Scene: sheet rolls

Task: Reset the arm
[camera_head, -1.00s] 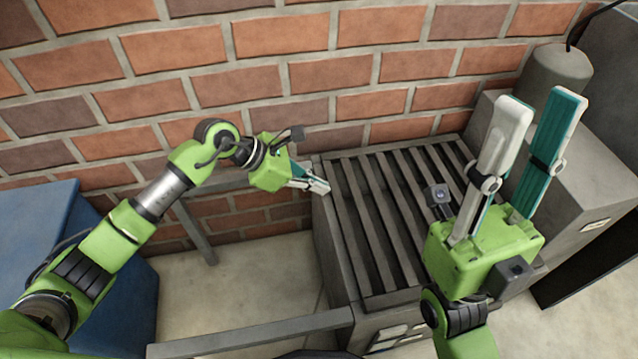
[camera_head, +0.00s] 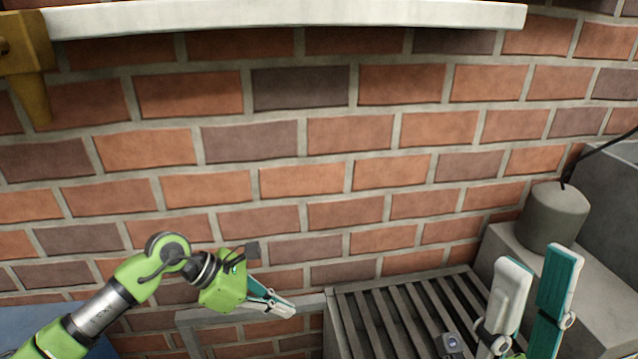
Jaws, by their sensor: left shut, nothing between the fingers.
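My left gripper (camera_head: 284,309) is at the lower middle left, in front of the brick wall and left of the slatted grey rack. Its fingers are together and hold nothing. My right gripper (camera_head: 536,270) is at the lower right, its two long fingers pointing up and set apart with nothing between them. Its body is cut off by the bottom edge of the view.
A slatted grey rack (camera_head: 408,312) stands at the lower right. A grey machine with a cylinder (camera_head: 554,217) stands behind my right gripper. A white ledge (camera_head: 290,14) and a yellow bracket (camera_head: 24,62) are on the brick wall (camera_head: 300,181).

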